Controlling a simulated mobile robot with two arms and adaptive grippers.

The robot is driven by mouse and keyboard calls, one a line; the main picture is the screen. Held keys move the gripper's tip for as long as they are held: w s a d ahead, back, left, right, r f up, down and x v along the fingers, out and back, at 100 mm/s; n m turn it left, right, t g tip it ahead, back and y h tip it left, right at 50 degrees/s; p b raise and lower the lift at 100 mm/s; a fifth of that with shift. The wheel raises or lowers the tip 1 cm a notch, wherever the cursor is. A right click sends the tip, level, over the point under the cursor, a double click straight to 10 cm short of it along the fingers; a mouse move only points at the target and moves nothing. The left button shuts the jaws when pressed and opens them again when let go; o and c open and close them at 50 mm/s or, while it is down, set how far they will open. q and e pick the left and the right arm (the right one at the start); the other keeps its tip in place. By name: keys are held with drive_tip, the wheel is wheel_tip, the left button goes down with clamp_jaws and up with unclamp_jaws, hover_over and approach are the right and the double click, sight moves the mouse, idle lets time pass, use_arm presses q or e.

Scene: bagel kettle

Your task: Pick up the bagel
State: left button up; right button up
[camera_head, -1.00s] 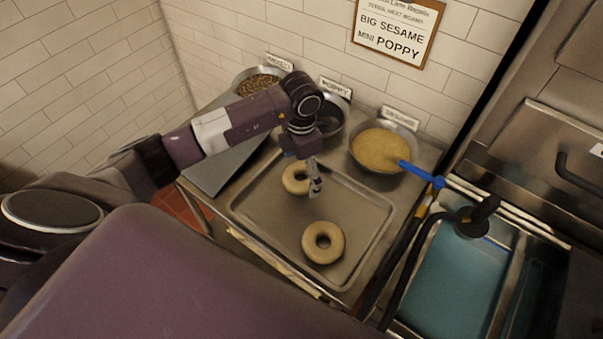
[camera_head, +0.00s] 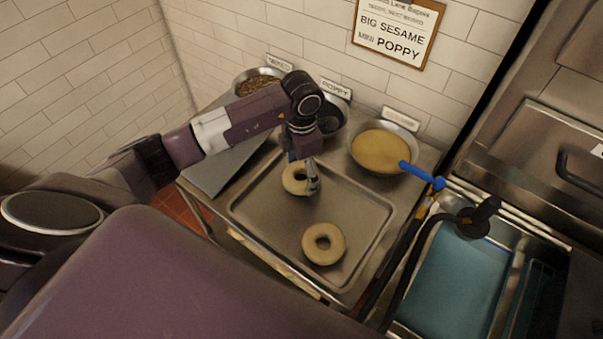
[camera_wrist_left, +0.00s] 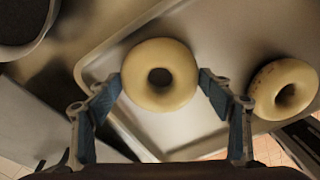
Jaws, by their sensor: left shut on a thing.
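A pale, ring-shaped bagel (camera_head: 293,178) lies at the back left of the metal tray (camera_head: 250,232). My left gripper (camera_head: 312,186) reaches down over it from above. In the left wrist view this bagel (camera_wrist_left: 160,98) sits between the two blue-padded fingers of my left gripper (camera_wrist_left: 160,82), one against each side, so it is shut on the bagel. In the head view the gripper hides the bagel's right side. A second, similar bagel (camera_head: 323,256) lies apart near the tray's front right; it shows at the right in the wrist view (camera_wrist_left: 265,88). My right gripper is out of view.
Bowls of mixed topping (camera_head: 256,86), poppy (camera_head: 330,120) and sesame (camera_head: 380,150) stand behind the tray. A blue-handled tool (camera_head: 422,176) lies across the sesame bowl's right side. A blue-green basin (camera_head: 450,270) is at right. A sign (camera_head: 397,30) hangs on the wall.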

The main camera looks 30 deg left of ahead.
use_arm(q)
wheel_tip(320, 180, up, 20)
drive_tip(key=b, duration=0.3)
drive_tip(key=shift+f, duration=0.2)
